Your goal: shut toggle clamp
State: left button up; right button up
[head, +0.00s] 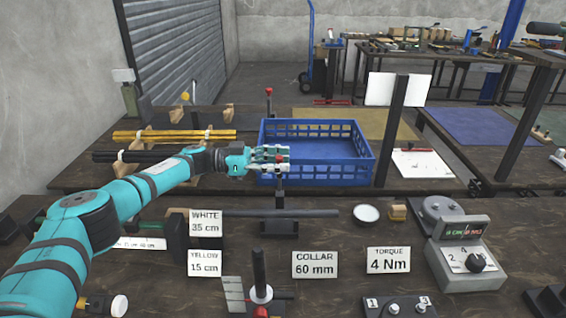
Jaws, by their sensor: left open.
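What looks like the toggle clamp is a dark stand (279,228) on the near bench, with a post rising from it to a small red tip. A dark horizontal bar (315,213) passes at the stand. My left gripper (281,160) is open at the top of this post, with its grey fingers pointing right. The red tip shows at the fingers; I cannot tell whether they touch it. The fingers hide part of the post. My right gripper is out of view.
A blue crate (345,173) stands just behind my left gripper. Label cards, a round tin (366,213) and a torque box (467,258) stand on the near bench. A black upright handle (259,270) rises at the front. A dark post (392,130) stands right of the crate.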

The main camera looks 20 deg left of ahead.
pick_arm(q)
grip_shut()
jog(key=shift+w+d+f, duration=0.1)
jog(key=shift+d, duration=0.05)
dwell(0.5)
